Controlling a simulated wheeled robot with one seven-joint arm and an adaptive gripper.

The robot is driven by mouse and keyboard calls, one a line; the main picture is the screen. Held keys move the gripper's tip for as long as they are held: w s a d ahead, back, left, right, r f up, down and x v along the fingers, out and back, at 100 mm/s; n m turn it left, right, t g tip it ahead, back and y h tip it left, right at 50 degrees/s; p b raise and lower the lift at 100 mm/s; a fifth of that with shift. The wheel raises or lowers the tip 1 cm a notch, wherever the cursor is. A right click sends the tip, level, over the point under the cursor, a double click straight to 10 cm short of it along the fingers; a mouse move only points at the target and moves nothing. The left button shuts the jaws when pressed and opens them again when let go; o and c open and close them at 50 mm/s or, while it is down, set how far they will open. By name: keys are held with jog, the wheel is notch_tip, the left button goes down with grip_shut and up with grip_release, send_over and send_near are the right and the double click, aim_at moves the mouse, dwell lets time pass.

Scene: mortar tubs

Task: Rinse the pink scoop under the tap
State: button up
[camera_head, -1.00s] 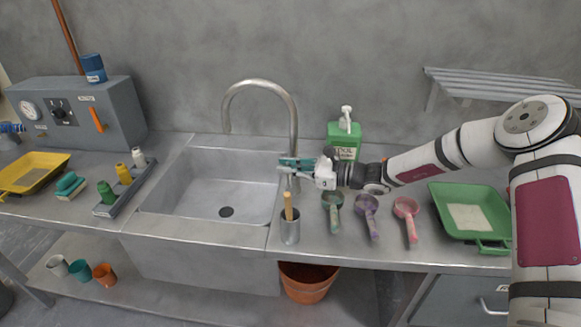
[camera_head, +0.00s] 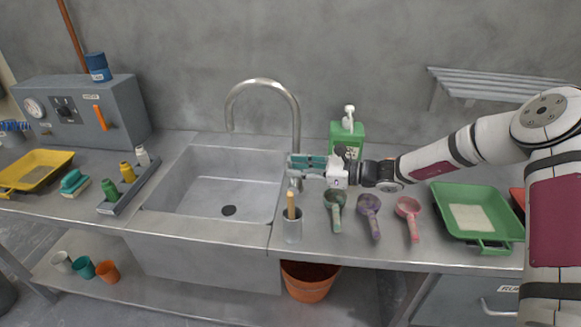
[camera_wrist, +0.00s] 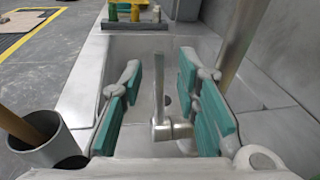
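The pink scoop (camera_head: 408,208) lies on the counter right of the sink, rightmost in a row with a green scoop (camera_head: 335,205) and a purple scoop (camera_head: 370,212). The tall curved metal tap (camera_head: 297,125) stands behind the sink (camera_head: 205,222), its spout over the basin. No water shows from it. My gripper (camera_head: 291,162) is open and empty at the tap's column, well left of the pink scoop. In the wrist view, a metal tap lever (camera_wrist: 158,95) stands upright between its teal fingers (camera_wrist: 160,75), with gaps on both sides. The pink scoop is outside the wrist view.
A metal cup with a wooden handle (camera_head: 293,230) stands at the sink's right front corner. A green bottle (camera_head: 348,138) stands behind my gripper. A green tray (camera_head: 447,202) is at the right. A bottle rack (camera_head: 125,197) lies left of the sink.

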jog(key=v, duration=0.9)
jog(key=shift+s+d, duration=0.1)
